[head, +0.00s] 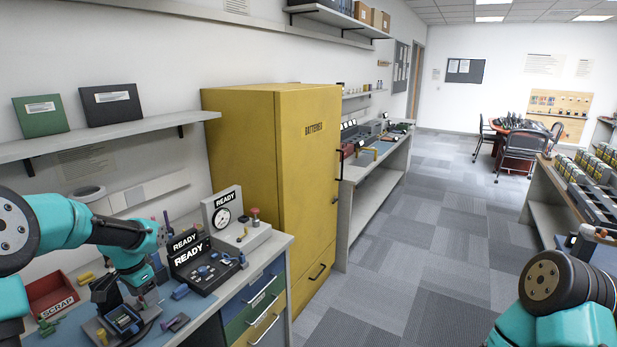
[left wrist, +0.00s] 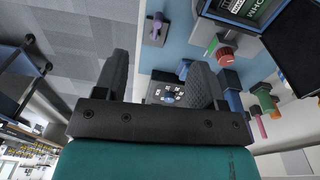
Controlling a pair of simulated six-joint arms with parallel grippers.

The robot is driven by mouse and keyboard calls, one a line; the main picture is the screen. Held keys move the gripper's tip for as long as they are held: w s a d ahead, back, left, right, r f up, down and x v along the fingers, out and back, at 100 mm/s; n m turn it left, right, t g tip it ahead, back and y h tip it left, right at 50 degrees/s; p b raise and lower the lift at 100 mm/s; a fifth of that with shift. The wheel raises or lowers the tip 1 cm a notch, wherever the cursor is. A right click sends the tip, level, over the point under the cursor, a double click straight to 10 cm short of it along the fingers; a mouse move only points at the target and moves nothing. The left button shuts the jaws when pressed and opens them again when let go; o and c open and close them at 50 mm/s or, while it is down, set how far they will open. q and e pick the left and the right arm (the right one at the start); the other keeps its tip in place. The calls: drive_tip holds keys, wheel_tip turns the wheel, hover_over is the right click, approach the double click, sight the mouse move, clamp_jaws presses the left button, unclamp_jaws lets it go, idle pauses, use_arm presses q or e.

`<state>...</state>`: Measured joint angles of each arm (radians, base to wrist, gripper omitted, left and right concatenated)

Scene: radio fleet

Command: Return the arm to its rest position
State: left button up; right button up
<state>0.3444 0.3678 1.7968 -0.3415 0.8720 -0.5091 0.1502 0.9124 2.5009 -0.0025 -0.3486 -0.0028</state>
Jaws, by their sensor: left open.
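My left arm reaches in from the left over the workbench (head: 215,311). My left gripper (head: 106,292) points down near a small dark device with a blue part (head: 124,321). In the left wrist view my left gripper (left wrist: 160,82) has its two dark fingers spread apart, with nothing held between them. Beyond the fingers a small panel with light buttons (left wrist: 168,93) shows, partly hidden by the right finger. My right arm shows at the lower right in the head view, but its gripper cannot be made out.
A red SCRAP bin (head: 52,296) stands at the left of the bench. A yellow BATTERIES cabinet (head: 285,180) rises beside the bench. A shelf (head: 110,135) hangs above. The carpet (head: 420,240) is clear.

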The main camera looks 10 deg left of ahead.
use_arm(q)
drive_tip(key=d+f+n+h, duration=0.1)
drive_tip(key=d+f+h, duration=0.1)
drive_tip(key=d+f, duration=0.95)
drive_tip(key=s+d+f+n+h, duration=0.1)
drive_tip(key=s+d+f+n, duration=0.4)
drive_tip(key=s+d+f, duration=1.1)
wheel_tip(320, 180, down, 3)
drive_tip(key=shift+s+d, duration=0.4)
drive_tip(key=shift+d, duration=0.85)
drive_tip(key=shift+c, duration=0.3)
